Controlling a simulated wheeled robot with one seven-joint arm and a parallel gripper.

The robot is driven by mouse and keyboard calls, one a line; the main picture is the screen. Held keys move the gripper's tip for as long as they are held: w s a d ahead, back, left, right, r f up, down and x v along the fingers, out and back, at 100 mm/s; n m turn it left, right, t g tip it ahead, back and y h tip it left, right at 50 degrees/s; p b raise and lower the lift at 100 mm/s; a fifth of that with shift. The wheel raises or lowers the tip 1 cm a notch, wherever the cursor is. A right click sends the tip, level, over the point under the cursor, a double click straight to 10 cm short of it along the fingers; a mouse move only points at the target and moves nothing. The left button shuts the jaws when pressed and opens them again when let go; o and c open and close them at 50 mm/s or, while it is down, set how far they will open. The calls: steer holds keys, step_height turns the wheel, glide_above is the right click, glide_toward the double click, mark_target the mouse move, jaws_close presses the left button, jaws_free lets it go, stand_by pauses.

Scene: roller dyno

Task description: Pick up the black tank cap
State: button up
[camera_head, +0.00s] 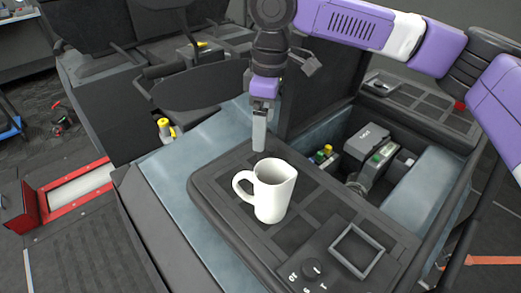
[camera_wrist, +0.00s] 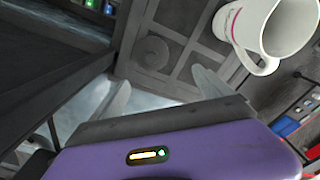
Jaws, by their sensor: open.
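A dark round disc (camera_wrist: 152,52), which looks like the black tank cap, lies in a section of the grey tray (camera_wrist: 185,88) in the wrist view. It is beyond my open fingertips, roughly between their lines, and nothing is held. In the head view my gripper (camera_head: 259,147) points down above the tray's back edge (camera_head: 215,172), behind the white mug. I cannot pick out that disc there; the mug or gripper may hide it. My gripper also shows in the wrist view (camera_wrist: 161,79).
The white mug (camera_head: 272,192) stands upright on the tray, close to my gripper; it also shows in the wrist view (camera_wrist: 270,30). A square frame (camera_head: 357,250) lies at the front right. A recess with a grey unit (camera_head: 367,145) is to the right. A yellow-topped bottle (camera_head: 165,130) stands left.

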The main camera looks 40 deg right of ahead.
mark_target(269, 147)
steer(key=shift+s+d, duration=0.2)
steer(key=shift+d, duration=0.45)
steer(key=shift+d+f, duration=0.15)
step_height(269, 147, down, 7)
steer(key=shift+w+f, duration=0.1)
steer(key=shift+f, duration=0.05)
steer(key=shift+c, duration=0.2)
steer(key=c, duration=1.4)
